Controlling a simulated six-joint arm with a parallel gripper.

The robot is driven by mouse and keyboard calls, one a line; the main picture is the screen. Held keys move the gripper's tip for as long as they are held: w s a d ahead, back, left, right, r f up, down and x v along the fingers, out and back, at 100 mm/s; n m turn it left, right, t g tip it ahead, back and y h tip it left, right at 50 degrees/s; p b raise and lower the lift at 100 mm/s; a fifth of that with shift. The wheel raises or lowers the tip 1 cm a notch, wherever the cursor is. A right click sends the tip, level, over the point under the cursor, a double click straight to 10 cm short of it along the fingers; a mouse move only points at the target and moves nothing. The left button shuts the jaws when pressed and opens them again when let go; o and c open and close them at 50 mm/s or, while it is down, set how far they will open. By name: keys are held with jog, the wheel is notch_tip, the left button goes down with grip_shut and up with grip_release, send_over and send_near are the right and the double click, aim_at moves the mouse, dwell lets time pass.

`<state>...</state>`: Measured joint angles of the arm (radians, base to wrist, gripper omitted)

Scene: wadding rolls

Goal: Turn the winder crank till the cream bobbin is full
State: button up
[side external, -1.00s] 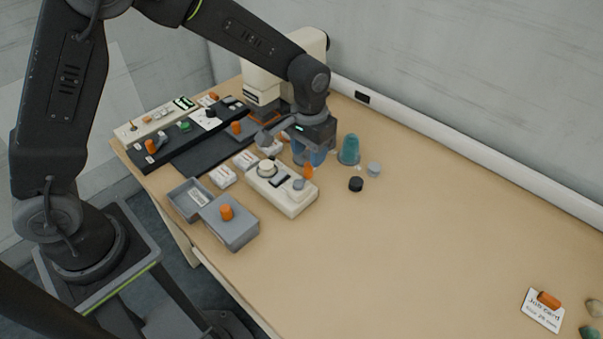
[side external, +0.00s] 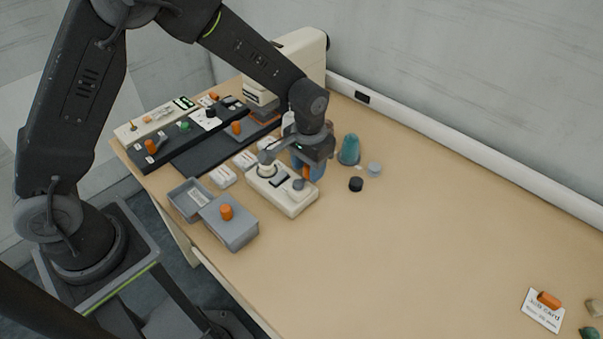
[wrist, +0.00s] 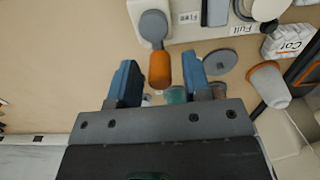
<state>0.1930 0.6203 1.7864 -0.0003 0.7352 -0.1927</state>
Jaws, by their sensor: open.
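The cream winder (side external: 283,197) stands on the table in the side view, its near side also showing at the top of the wrist view (wrist: 190,33). Its crank has a grey hub (wrist: 153,24) and an upright orange knob (wrist: 160,72). My gripper (wrist: 160,66) is open, with one blue finger on each side of the knob; a small gap shows on both sides. The cream bobbin (wrist: 264,9) is cut off by the wrist view's top edge, beside a "Full" label. How much is wound cannot be told.
A teal cone (side external: 349,150), a grey cap (side external: 374,169) and a black cap (side external: 356,184) stand right of my gripper. Grey bins (side external: 229,228) are in front, white labelled boxes (side external: 223,176) to the left. The table's right side is mostly clear.

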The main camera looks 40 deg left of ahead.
jog(key=c, duration=0.7)
jog(key=shift+o, duration=0.2)
jog(key=shift+s+d, duration=0.2)
jog(key=shift+d, duration=0.3)
jog(key=shift+s+d, duration=0.15)
jog(key=shift+d, duration=0.3)
jog(key=shift+s+d, duration=0.55)
jog(key=shift+s, duration=0.25)
